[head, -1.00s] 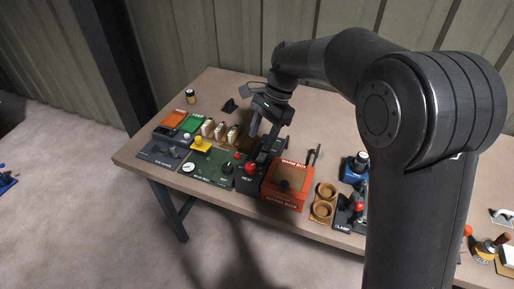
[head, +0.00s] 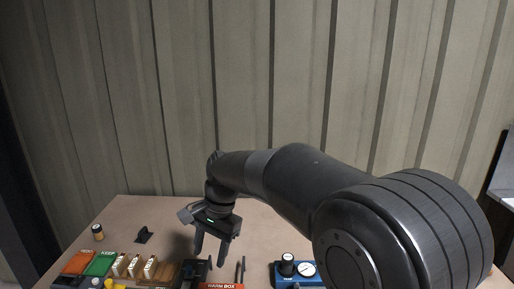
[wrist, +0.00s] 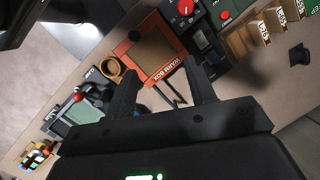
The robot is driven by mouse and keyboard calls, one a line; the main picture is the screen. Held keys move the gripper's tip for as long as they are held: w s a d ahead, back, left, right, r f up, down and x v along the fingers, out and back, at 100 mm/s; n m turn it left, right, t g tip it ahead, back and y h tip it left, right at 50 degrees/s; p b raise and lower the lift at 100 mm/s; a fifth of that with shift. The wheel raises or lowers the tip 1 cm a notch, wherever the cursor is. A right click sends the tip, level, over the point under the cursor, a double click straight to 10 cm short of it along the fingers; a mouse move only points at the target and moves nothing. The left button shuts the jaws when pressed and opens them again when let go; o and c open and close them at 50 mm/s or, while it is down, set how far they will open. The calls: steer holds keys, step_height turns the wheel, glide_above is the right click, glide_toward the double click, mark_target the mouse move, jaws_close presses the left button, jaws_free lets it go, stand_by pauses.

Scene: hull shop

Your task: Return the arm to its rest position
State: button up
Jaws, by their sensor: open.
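My gripper (head: 210,246) hangs from my arm over the back middle of the workbench (head: 150,215), fingers pointing down. In the wrist view its two fingers (wrist: 160,95) are spread apart with nothing between them. Beyond them is the orange warm box (wrist: 150,50), with a pair of dark rods beside it. In the head view only the top edge of the warm box (head: 222,286) shows, at the bottom of the picture. My arm covers the right part of the bench.
A blue gauge unit (head: 297,272) stands right of the gripper. Orange (head: 80,262) and green (head: 101,263) trays and several labelled pale pieces (head: 135,267) stand at left. A small jar (head: 98,232) and a black stand (head: 144,234) are behind them. A ribbed wall (head: 240,90) rises behind the bench.

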steer(key=s+d+r+n+t, duration=0.15)
steer(key=s+d, duration=0.25)
steer(key=d, duration=0.4)
steer(key=s+d+r+n+t, duration=0.1)
steer(key=s+d+r+t, duration=0.2)
steer(key=d, duration=0.5)
steer(key=s+d+f+n+t+h, duration=0.2)
steer(key=s+d+t, duration=0.1)
steer(key=s+d, duration=0.7)
steer(key=shift+s+d, duration=0.3)
steer(key=shift+d, duration=0.3)
steer(key=shift+n, duration=0.25)
